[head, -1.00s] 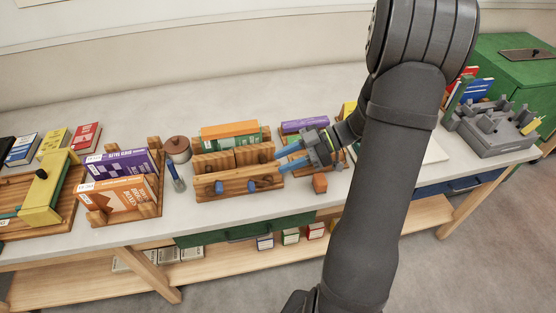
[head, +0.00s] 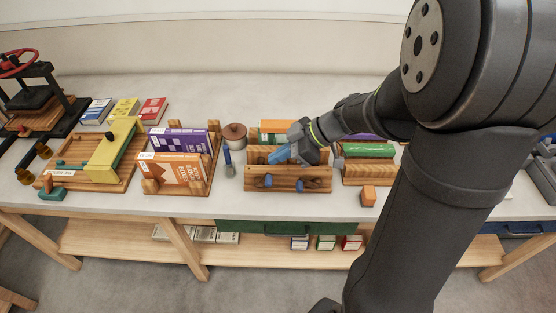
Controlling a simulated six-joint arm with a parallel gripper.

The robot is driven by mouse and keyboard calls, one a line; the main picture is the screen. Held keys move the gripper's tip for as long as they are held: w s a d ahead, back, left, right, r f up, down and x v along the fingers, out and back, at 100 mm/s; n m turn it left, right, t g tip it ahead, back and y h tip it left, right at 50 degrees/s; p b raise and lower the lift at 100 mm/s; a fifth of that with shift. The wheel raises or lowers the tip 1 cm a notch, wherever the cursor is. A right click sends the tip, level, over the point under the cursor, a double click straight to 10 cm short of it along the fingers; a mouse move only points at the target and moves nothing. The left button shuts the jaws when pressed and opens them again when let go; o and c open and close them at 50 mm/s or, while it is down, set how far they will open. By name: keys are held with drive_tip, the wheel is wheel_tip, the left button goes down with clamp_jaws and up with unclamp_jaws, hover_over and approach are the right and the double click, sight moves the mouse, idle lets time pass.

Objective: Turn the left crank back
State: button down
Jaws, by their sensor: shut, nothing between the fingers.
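A wooden stand (head: 320,182) on the table has two small cranks with blue knobs on its front. The left crank (head: 267,182) and the right crank (head: 298,185) sit side by side low on the front face; the exact angle of each arm is too small to tell. The gripper and wrist hide part of the stand's back.
The table's front strip is mostly clear.

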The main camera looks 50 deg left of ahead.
sight(268, 179)
drive_tip(key=x, duration=0.8)
drive_tip(key=shift+w+d+f, duration=1.05)
drive_tip(key=shift+w+d, duration=0.15)
